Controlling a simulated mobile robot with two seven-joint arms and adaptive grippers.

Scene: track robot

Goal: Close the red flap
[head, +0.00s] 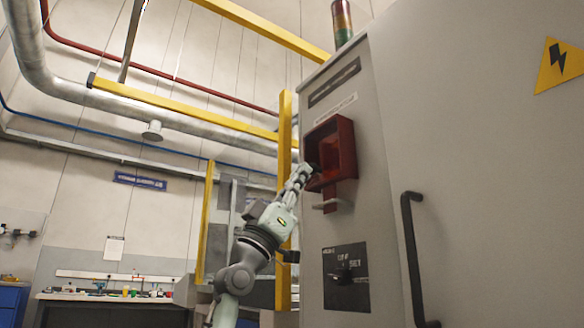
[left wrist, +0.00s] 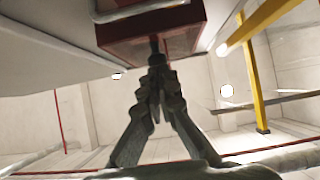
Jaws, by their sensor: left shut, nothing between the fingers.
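A red box (head: 345,150) is mounted on the front of the grey cabinet, and its inside is exposed. My left gripper (head: 308,170) is shut and empty, at the lower left edge of the box. In the left wrist view its fingertips (left wrist: 155,48) are in front of or against red surfaces (left wrist: 125,33); contact cannot be told. A metal handle (left wrist: 135,10) shows above there. My right gripper is not in view.
The grey cabinet (head: 385,240) fills the right side, with a black door handle (head: 410,245) and a dark switch panel (head: 346,276). A yellow post (head: 285,130) stands close behind my left arm. A workbench (head: 105,297) stands far left.

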